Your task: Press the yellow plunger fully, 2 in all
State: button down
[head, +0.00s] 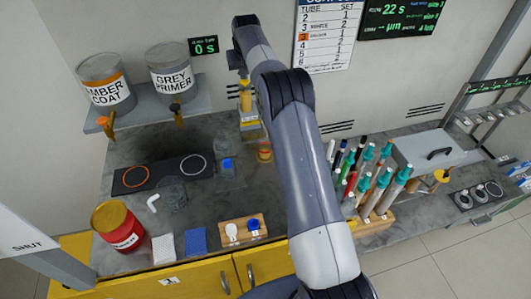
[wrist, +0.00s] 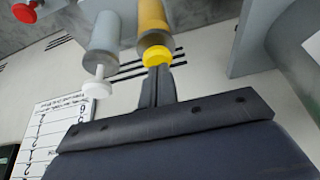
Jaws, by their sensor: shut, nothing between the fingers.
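In the wrist view, the yellow plunger (wrist: 157,56) is a round yellow knob at the end of a yellow-filled cylinder (wrist: 153,20). My gripper (wrist: 160,70) is shut and empty, its fingertips right at the knob. I cannot tell whether they touch it or how far it is pressed. A white plunger (wrist: 97,88) on a grey cylinder (wrist: 101,45) stands beside it, and a red knob (wrist: 25,12) is farther left. In the head view, my arm hides most of the dispenser; a yellow part (head: 246,101) shows beside the arm by the wall.
Amber coat (head: 105,84) and grey primer (head: 170,74) tanks stand on a shelf at left. A red can (head: 118,228), sponges and a wooden block (head: 243,231) are in front. Several capped rods (head: 385,185) stand right of my arm. A timer (head: 204,47) reads 0 s.

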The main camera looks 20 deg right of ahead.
jog(key=shift+f, duration=0.1)
jog(key=shift+r+p, duration=1)
jog(key=shift+p, duration=0.35)
jog(key=shift+r, duration=0.75)
jog(key=shift+f, duration=0.2)
